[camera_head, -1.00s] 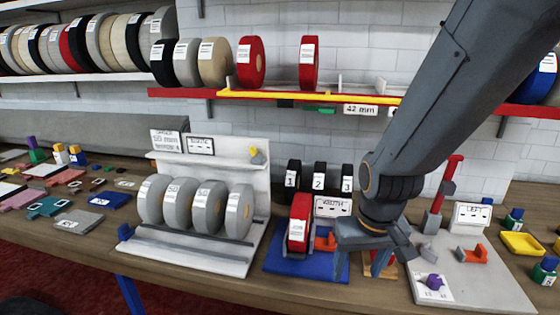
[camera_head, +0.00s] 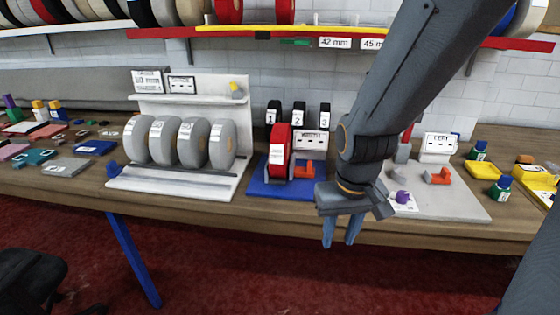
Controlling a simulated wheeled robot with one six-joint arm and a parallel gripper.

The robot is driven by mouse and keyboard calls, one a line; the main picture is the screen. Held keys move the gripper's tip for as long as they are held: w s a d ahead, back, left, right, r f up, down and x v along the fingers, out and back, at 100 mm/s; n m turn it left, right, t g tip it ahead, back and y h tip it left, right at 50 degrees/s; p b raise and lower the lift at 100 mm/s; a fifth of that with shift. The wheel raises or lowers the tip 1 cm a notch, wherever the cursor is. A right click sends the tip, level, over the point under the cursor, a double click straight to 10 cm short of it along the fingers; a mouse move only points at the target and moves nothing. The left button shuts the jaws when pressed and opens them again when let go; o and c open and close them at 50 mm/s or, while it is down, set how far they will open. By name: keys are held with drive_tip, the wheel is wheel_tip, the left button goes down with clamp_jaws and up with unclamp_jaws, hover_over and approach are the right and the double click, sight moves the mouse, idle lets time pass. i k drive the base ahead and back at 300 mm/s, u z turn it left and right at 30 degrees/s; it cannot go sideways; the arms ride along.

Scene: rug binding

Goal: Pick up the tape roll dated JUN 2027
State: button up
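Several grey tape rolls stand in a row in a white rack (camera_head: 170,184) at the middle left of the bench, among them the leftmost grey roll (camera_head: 138,139) and the rightmost grey roll (camera_head: 223,145). A red tape roll (camera_head: 279,150) stands on a blue base (camera_head: 262,188). More red rolls (camera_head: 229,10) sit on the upper shelf. The roll labels are too small to read, so I cannot tell which one is dated JUN 2027. My gripper (camera_head: 341,244) points down at the bench's front edge, right of the blue base. It holds nothing visible; its two fingers look slightly apart.
Black rolls numbered 1, 2 and 3 (camera_head: 299,113) stand behind the red roll. A grey board (camera_head: 450,196) with an orange part (camera_head: 438,176) lies to the right. Small bottles (camera_head: 478,150) and a yellow tray (camera_head: 484,171) are farther right. Loose pieces cover the bench's left.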

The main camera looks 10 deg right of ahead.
sight(280, 141)
drive_tip(key=z, duration=0.8)
drive_tip(key=i, duration=0.6)
drive_tip(key=z, duration=1.05)
drive_tip(key=k, duration=0.85)
drive_tip(key=u, duration=1.35)
drive_tip(key=i, duration=0.6)
